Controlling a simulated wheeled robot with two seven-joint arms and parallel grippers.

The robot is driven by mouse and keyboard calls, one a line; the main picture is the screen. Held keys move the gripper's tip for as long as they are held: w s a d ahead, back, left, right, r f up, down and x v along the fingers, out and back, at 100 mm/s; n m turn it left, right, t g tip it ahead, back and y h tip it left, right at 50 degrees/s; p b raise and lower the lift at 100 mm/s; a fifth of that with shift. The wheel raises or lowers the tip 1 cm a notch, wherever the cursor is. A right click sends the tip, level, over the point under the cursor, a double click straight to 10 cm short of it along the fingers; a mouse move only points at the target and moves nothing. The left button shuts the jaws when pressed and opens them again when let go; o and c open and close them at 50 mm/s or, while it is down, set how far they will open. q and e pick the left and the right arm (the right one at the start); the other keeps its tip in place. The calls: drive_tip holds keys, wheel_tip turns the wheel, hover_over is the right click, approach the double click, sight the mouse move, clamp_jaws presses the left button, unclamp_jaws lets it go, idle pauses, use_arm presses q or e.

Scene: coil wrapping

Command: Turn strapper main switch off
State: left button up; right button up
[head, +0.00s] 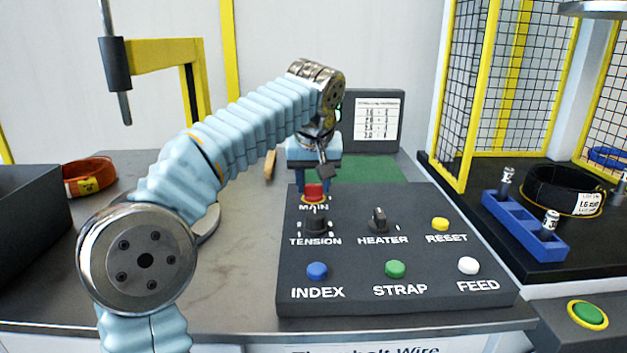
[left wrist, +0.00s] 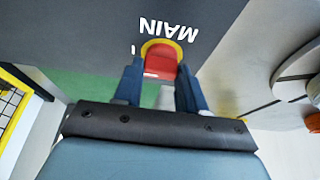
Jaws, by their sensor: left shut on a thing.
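The red main switch (head: 313,190) sits at the top left of the dark control panel (head: 345,275), above the label MAIN. In the left wrist view the red switch (left wrist: 160,60) stands in a yellow ring, between my two blue fingers. My left gripper (head: 305,185) reaches it from behind and above and is shut on it. The fingertips (left wrist: 160,75) lie on either side of the red part. The switch's on or off position cannot be told. My right gripper is not in view.
The panel also has a tension knob (head: 313,226), a heater knob (head: 378,219) and several coloured buttons. A yellow-framed mesh cage (head: 475,95) stands at the right, with a blue block (head: 525,228) and a black coil (head: 565,190). An orange coil (head: 90,176) lies at the left.

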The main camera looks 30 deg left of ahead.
use_arm(q)
drive_tip(key=shift+c, duration=0.8)
drive_tip(key=shift+n, duration=0.3)
drive_tip(key=n, duration=0.2)
drive_tip(key=n+g+y, duration=0.1)
drive_tip(key=n, duration=0.1)
drive_tip(key=shift+w+d+n+y, duration=0.1)
drive_tip(key=shift+d+n+y, duration=0.05)
drive_tip(key=shift+n+y, duration=0.15)
drive_tip(key=n+g, duration=0.1)
drive_tip(key=n, duration=0.2)
drive_tip(key=n+g, duration=0.1)
drive_tip(key=n, duration=0.2)
drive_tip(key=shift+w+g+y, duration=0.15)
drive_tip(key=shift+g+y, duration=0.15)
drive_tip(key=shift+g, duration=0.1)
drive_tip(key=shift+n, duration=0.4)
drive_tip(key=o, duration=1.1)
drive_tip(key=shift+c, duration=0.2)
drive_tip(key=shift+r, duration=0.15)
